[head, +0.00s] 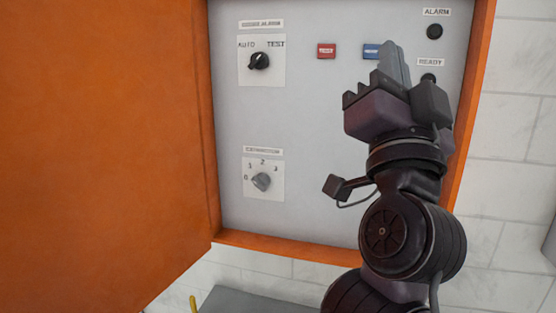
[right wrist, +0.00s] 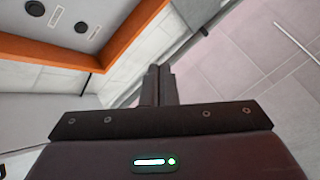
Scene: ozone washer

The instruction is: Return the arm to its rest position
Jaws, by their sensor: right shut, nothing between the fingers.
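My right arm rises from the bottom right of the head view. Its gripper (head: 395,65) is in front of the right side of the grey control panel (head: 310,130), fingers pointing up, and covers part of the blue button (head: 371,51). I cannot tell from the head view how far it is from the panel. In the right wrist view the two fingers (right wrist: 158,84) are together and hold nothing. My left gripper is not in view.
The panel carries an AUTO/TEST knob (head: 259,61), a numbered grey knob (head: 261,181), a red button (head: 326,51) and an ALARM lamp (head: 434,32). The open orange door (head: 100,140) fills the left. A white tiled wall (head: 505,170) stands at the right.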

